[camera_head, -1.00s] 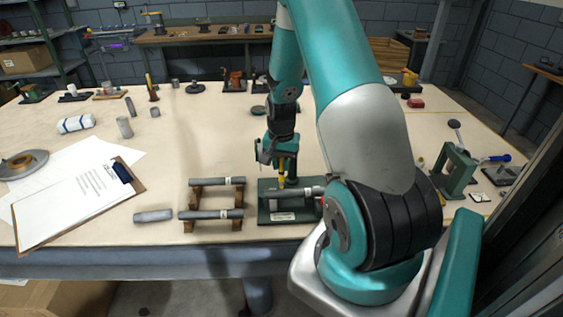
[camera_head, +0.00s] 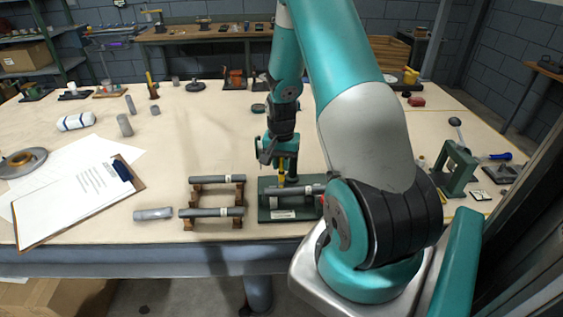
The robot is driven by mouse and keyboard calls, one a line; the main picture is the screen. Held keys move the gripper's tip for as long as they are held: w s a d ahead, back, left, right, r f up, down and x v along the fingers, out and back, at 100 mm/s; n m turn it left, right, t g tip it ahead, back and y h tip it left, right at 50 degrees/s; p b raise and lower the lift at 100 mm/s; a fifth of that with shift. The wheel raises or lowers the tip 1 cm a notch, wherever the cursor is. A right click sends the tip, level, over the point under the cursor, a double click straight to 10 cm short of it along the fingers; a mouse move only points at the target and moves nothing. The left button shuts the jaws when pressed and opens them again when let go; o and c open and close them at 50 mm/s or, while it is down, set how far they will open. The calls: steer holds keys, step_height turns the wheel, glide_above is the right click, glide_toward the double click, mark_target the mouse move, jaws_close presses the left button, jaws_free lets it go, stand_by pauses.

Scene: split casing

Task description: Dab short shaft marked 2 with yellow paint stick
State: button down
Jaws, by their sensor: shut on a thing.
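My gripper (camera_head: 281,172) is shut on a yellow paint stick (camera_head: 281,179), held upright over a green fixture (camera_head: 290,214) at the table's front. A grey shaft (camera_head: 300,190) with a white label lies across that fixture, and the stick's lower end is at or just above its left part. I cannot tell whether they touch. Two more grey shafts with white labels, one behind (camera_head: 215,180) and one in front (camera_head: 209,212), lie on brown wooden supports left of the fixture. The numbers on the labels are too small to read.
A loose grey cylinder (camera_head: 153,214) lies left of the supports. A green press-like stand (camera_head: 456,172) is at the right. The table middle behind the supports is clear.

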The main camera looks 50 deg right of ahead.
steer(key=shift+f, duration=0.4)
stand_by(1.4)
steer(key=shift+r+p, duration=2.1)
steer(key=shift+r, duration=0.95)
